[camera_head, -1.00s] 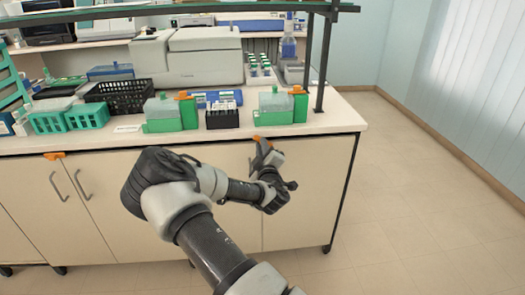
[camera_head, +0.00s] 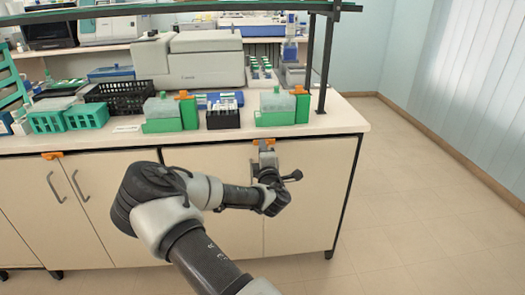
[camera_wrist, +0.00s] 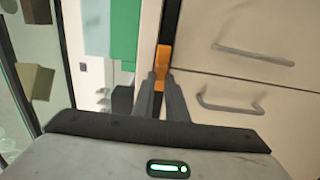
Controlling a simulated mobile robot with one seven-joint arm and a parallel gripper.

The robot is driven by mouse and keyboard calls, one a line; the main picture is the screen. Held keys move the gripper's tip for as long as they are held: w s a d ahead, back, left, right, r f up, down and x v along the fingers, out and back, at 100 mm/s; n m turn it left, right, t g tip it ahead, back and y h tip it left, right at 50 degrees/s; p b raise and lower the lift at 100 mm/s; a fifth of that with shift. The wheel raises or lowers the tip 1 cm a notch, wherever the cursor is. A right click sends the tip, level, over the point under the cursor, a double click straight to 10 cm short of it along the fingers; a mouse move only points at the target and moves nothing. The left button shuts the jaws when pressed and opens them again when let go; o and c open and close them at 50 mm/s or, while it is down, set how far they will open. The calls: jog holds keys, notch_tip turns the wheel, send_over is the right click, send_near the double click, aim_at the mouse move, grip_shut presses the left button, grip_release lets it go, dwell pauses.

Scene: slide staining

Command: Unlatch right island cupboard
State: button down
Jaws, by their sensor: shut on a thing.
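The right island cupboard (camera_head: 308,190) has cream doors under the white counter. An orange latch (camera_head: 257,142) sits at the top edge of its doors, just below the counter lip. My gripper (camera_head: 266,150) reaches up to this latch from below. In the wrist view the orange latch (camera_wrist: 163,62) lies at and between the fingertips of my gripper (camera_wrist: 161,78), which are shut on it. The fingers partly cover the latch. In the wrist view two grey bar handles (camera_wrist: 231,105) show on the cream doors. My arm hides the cupboard's handles in the head view.
The left cupboard (camera_head: 110,210) has its own orange latch (camera_head: 52,155) and two grey handles. Green staining boxes (camera_head: 275,108), a black rack (camera_head: 222,118) and teal baskets (camera_head: 86,117) stand on the counter. A dark table leg (camera_head: 346,195) edges the cupboard. Open floor lies right.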

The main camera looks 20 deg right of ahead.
dwell(0.4)
jog(key=c, duration=1.8)
grip_release()
jog(key=shift+o, duration=0.2)
jog(key=p+v, duration=0.2)
jog(key=v, duration=1.5)
jog(key=shift+s, duration=0.25)
